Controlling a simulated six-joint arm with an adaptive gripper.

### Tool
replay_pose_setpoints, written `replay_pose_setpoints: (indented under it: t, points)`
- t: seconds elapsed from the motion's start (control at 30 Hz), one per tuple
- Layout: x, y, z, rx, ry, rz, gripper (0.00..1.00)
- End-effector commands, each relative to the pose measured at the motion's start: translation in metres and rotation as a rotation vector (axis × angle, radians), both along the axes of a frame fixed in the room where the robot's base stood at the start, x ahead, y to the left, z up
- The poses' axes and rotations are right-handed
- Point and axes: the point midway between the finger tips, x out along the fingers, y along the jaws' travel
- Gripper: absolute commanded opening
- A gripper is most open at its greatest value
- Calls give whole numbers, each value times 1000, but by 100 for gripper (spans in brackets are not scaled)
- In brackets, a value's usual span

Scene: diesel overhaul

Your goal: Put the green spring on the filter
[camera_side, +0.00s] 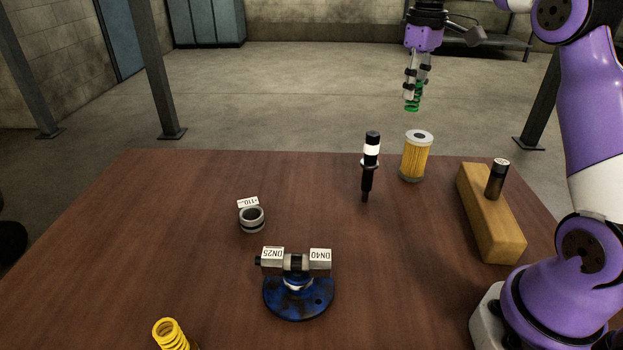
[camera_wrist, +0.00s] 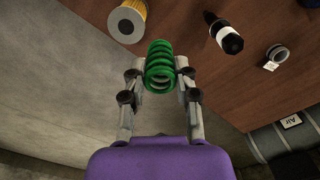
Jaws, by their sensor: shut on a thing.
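The green spring (camera_side: 412,101) is held between the fingers of my gripper (camera_side: 414,84), high above the far part of the table. In the wrist view the green spring (camera_wrist: 160,66) sits between the fingertips of my gripper (camera_wrist: 160,76). The filter (camera_side: 415,157) is a yellow pleated cylinder with a pale top and dark centre hole, standing upright near the table's far edge. In the side view the spring appears above the filter's top, clearly apart from it. In the wrist view the filter (camera_wrist: 128,20) is at the top, left of the spring.
A black injector-like part (camera_side: 370,165) with a white band stands left of the filter. A wooden block (camera_side: 492,222) with a dark cylinder (camera_side: 497,178) is on the right. A labelled ring (camera_side: 251,219), a blue-based fitting (camera_side: 297,296) and a yellow spring (camera_side: 171,335) are nearer. The table's left is clear.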

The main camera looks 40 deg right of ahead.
Motion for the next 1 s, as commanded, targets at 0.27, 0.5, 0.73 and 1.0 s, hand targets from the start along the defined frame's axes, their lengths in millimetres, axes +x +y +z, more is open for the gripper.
replay_pose_setpoints:
  t: [0.27,0.5,0.73,1.0]
  points:
    - [-2,-50,-30,0,-1,-2,0]
    - [-3,-54,-57,2,1,1,0]
    - [-2,-54,-73,0,-3,1,0]
    - [-2,-54,-76,0,-2,0,0]
